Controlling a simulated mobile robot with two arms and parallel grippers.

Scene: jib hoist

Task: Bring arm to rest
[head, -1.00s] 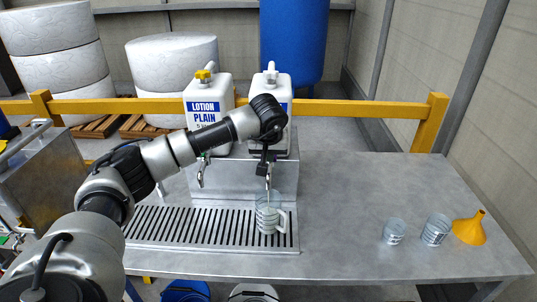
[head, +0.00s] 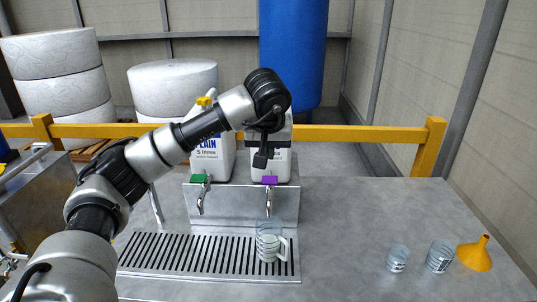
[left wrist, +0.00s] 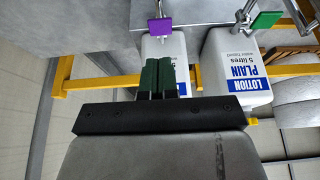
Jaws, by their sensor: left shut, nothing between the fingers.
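My left arm reaches in from the left in the head view, with its elbow and wrist raised. My left gripper (head: 262,157) points down in front of the right-hand white lotion container (head: 279,162). It is shut and empty, above the tap with the purple tag (head: 269,180) and apart from it. In the left wrist view, the shut dark fingers (left wrist: 158,78) show, with the purple tag (left wrist: 160,27) beyond them. A clear jug with a handle (head: 268,243) stands on the drip grate under that tap. My right gripper is not in view.
The left lotion container (head: 216,150) stands behind a tap with a green tag (head: 201,178). Two small cups (head: 398,259) (head: 440,256) and a yellow funnel (head: 475,254) stand at the right. A yellow rail (head: 360,134) runs behind. The table between jug and cups is clear.

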